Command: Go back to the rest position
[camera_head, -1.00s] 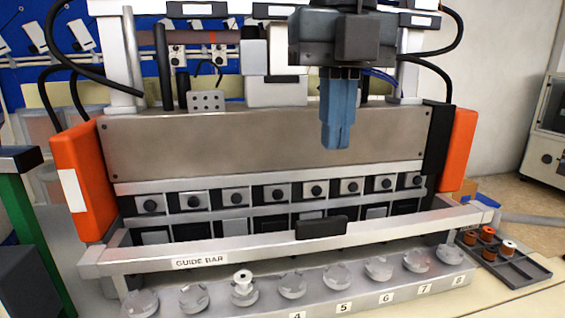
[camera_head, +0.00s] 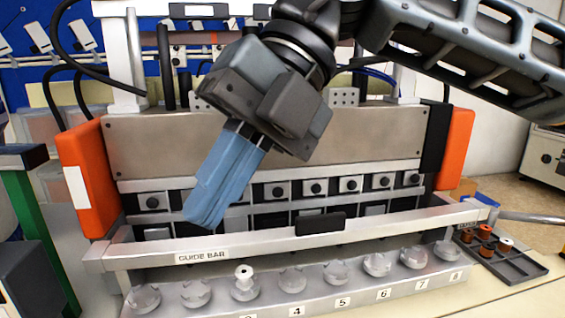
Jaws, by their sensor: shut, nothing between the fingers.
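My gripper (camera_head: 203,220) has blue fingers pressed together, with nothing between them. It points down and to the left, tilted, in front of the machine's row of black-knobbed squares and above the guide bar (camera_head: 290,233). My dark arm reaches in from the upper right and hides part of the machine's top. Below the bar is a row of round clear holders (camera_head: 291,280), numbered along the front. One white spool (camera_head: 243,273) stands upright on one holder at the left of the row. The gripper is apart from the spool.
A dark tray (camera_head: 515,264) at the right holds a few spools (camera_head: 485,232), some orange-brown, one white-topped. Orange end blocks (camera_head: 86,187) flank the machine. A green post (camera_head: 30,230) stands at the far left. The space in front of the holders is clear.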

